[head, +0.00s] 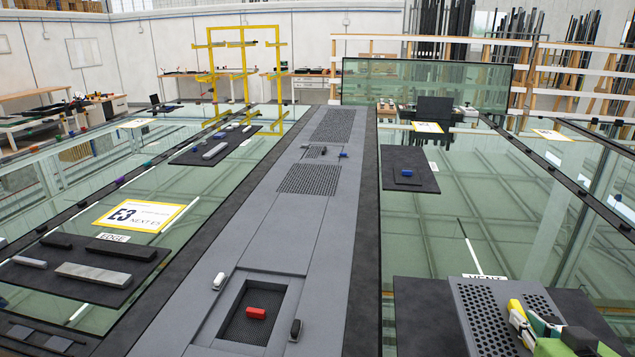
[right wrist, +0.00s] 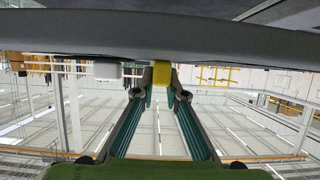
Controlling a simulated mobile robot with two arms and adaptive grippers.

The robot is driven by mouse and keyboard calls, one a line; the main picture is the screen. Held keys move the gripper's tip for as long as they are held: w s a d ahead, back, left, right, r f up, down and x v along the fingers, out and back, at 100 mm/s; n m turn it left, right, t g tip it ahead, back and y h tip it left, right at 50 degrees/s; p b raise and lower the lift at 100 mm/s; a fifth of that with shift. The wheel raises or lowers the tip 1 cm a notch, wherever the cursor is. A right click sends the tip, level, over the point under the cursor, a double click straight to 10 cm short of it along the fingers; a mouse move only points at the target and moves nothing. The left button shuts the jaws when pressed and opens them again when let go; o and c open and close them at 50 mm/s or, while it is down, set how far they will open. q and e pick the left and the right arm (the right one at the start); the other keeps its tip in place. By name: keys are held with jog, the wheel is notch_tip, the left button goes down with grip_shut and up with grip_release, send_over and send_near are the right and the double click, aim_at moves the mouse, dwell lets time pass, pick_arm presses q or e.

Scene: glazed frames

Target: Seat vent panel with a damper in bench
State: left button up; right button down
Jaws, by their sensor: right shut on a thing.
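The grey perforated vent panel (head: 484,312) is at the lower right of the head view, over a dark mat (head: 420,310) by a VENT label. I cannot tell whether it touches the mat. My right gripper (head: 522,322) is at its right part. In the right wrist view, its fingers (right wrist: 162,92) are shut on a yellow piece (right wrist: 162,73) at the panel's grey edge (right wrist: 220,50). A white block (right wrist: 107,70) is beside it. The grey bench (head: 215,265) has a rectangular recess (head: 279,300) with a mesh floor and a red block (head: 256,313) inside. My left gripper is out of view.
A white clip (head: 218,281) and a black clip (head: 295,329) flank the recess. Glass surfaces lie on both sides of the bench. Dark mats with bars (head: 94,273) lie at left, another mat (head: 409,169) at right. A yellow rack (head: 243,65) stands at the back.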

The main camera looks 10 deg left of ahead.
aim_at(523, 350)
jog(key=shift+r, duration=0.1)
dwell(0.3)
jog(key=shift+n+y, duration=0.8)
jog(key=shift+y, duration=0.1)
jog(key=f, duration=0.1)
jog(key=s+a+f, duration=0.1)
jog(key=s+f, duration=0.1)
jog(key=shift+a+f+b, duration=0.25)
jog(key=shift+f+b, duration=0.05)
jog(key=shift+f, duration=0.1)
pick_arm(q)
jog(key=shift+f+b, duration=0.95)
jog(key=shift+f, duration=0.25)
pick_arm(e)
jog(key=s+a+n+g+y, duration=0.2)
jog(key=s+a+n+y, duration=0.1)
jog(key=s, duration=0.3)
jog(key=s+a+n+g+y, duration=0.3)
jog(key=s+a+n+y, duration=0.1)
jog(key=s, duration=0.3)
jog(key=shift+f+n+y, duration=0.35)
jog(key=shift+n+y, duration=0.35)
jog(key=shift+n, duration=0.1)
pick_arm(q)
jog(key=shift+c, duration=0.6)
pick_arm(e)
jog(key=shift+a+f+g, duration=0.1)
jog(key=shift+f+g, duration=0.05)
jog(key=shift+g, duration=0.15)
